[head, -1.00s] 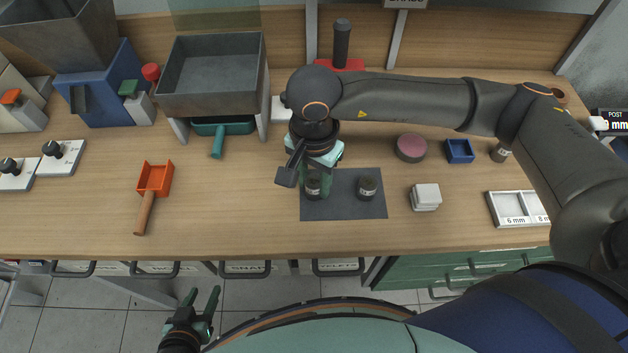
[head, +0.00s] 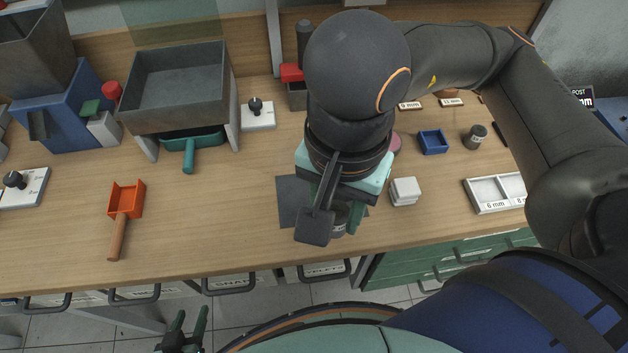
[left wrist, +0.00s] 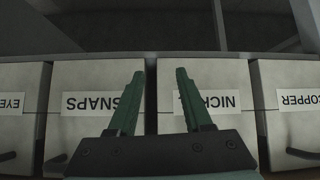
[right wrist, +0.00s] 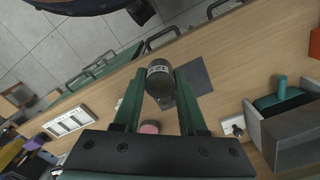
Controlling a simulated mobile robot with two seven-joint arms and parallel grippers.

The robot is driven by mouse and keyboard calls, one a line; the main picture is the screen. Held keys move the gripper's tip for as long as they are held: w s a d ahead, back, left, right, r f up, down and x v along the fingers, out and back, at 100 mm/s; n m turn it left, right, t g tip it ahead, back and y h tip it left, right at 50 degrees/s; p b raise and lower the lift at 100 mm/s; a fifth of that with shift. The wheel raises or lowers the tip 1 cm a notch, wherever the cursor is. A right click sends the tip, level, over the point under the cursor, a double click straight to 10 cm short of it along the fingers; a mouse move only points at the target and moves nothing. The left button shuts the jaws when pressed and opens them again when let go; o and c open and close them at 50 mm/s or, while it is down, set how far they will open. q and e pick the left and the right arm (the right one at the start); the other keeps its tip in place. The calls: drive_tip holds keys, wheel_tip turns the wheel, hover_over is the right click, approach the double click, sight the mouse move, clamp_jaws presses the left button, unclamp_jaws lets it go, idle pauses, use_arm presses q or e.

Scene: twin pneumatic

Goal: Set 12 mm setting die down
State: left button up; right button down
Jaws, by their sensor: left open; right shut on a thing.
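My right gripper (right wrist: 160,72) is shut on a dark, round die (right wrist: 159,83) with a pale label, held between its fingertips. The label is too small to read. In the head view the die (head: 338,222) shows partly below the gripper, over the front right part of the dark grey mat (head: 288,192). I cannot tell whether it touches the mat. The right wrist hides much of the mat, and I cannot make out a second die. My left gripper (head: 184,325) is open and empty in front of the bench; its fingers also show in the left wrist view (left wrist: 158,100).
White blocks (head: 404,191), a blue tray (head: 433,142), a dark cylinder (head: 475,136) and a white sorting tray (head: 492,194) lie right of the mat. An orange scoop (head: 126,200) lies left. A grey bin (head: 178,88) stands behind.

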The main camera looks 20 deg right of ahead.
drive_tip(key=shift+s+r, duration=0.25)
drive_tip(key=shift+s, duration=0.25)
drive_tip(key=shift+w+r+n+p, duration=0.1)
drive_tip(key=shift+w+n+p, duration=0.25)
drive_tip(key=shift+w, duration=0.25)
drive_tip(key=w+d+f+n+p, duration=0.1)
drive_tip(key=w+d+n+p, duration=0.1)
drive_tip(key=w, duration=0.5)
drive_tip(key=w+d+f+n+p, duration=0.2)
drive_tip(key=w+d+n, duration=0.3)
drive_tip(key=w+n, duration=0.1)
drive_tip(key=shift+w+d+f+n, duration=0.2)
drive_tip(key=shift+w+n, duration=0.15)
drive_tip(key=shift+n, duration=0.2)
